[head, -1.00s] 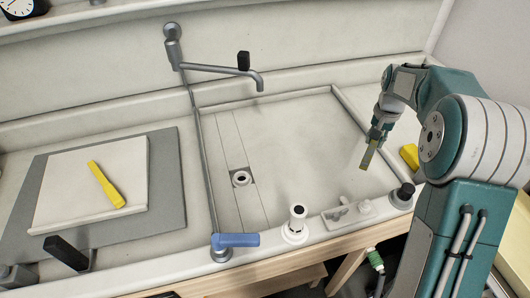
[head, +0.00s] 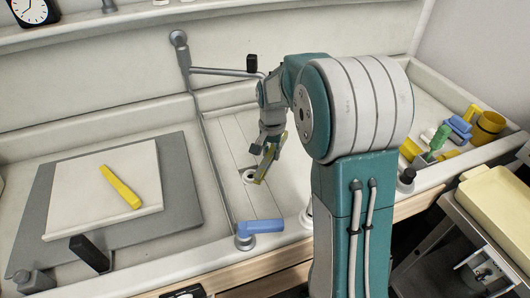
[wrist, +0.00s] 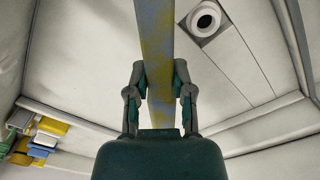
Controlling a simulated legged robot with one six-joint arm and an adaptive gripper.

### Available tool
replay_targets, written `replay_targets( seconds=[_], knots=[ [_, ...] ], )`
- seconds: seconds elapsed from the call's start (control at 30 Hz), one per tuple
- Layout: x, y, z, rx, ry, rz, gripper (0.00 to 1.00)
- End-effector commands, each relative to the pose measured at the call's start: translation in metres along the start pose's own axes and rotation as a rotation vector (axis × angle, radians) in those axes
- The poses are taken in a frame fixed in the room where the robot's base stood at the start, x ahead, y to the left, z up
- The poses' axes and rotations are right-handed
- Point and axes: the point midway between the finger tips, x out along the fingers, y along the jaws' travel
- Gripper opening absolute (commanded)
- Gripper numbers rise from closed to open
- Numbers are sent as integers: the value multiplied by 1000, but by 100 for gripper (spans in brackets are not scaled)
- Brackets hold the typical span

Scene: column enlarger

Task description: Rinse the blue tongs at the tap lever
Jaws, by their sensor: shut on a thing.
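My gripper (head: 266,148) is shut on a long flat piece, seemingly the tongs (head: 264,171), and holds it hanging down over the sink near the drain (head: 249,177). In the wrist view the held tongs (wrist: 157,40) are mottled blue and yellow, between both fingers of my gripper (wrist: 160,80). The blue tap lever (head: 262,226) sits on the sink's front rim, apart from the gripper. The grey tap arm (head: 222,71) reaches over the sink from the back wall; its spout end is hidden behind my arm.
A yellow bar (head: 121,187) lies on a pale board (head: 75,215) at left. Colored items and a yellow mug (head: 487,127) stand at the right. A cream tray (head: 500,200) is at the far right. A drain also shows in the wrist view (wrist: 204,20).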

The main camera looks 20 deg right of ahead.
Motion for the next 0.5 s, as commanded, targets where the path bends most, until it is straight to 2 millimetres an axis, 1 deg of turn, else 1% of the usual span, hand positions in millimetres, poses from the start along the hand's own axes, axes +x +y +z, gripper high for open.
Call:
replay_targets(
  seconds=[0.07, 0.13, 0.5],
  knots=[
    [1, 1, -1, 10, 0, 0, 0],
    [2, -2, -4, 9, 0, 0, 0],
    [8, -25, -24, 6, 2, 2, 0]
  ],
)
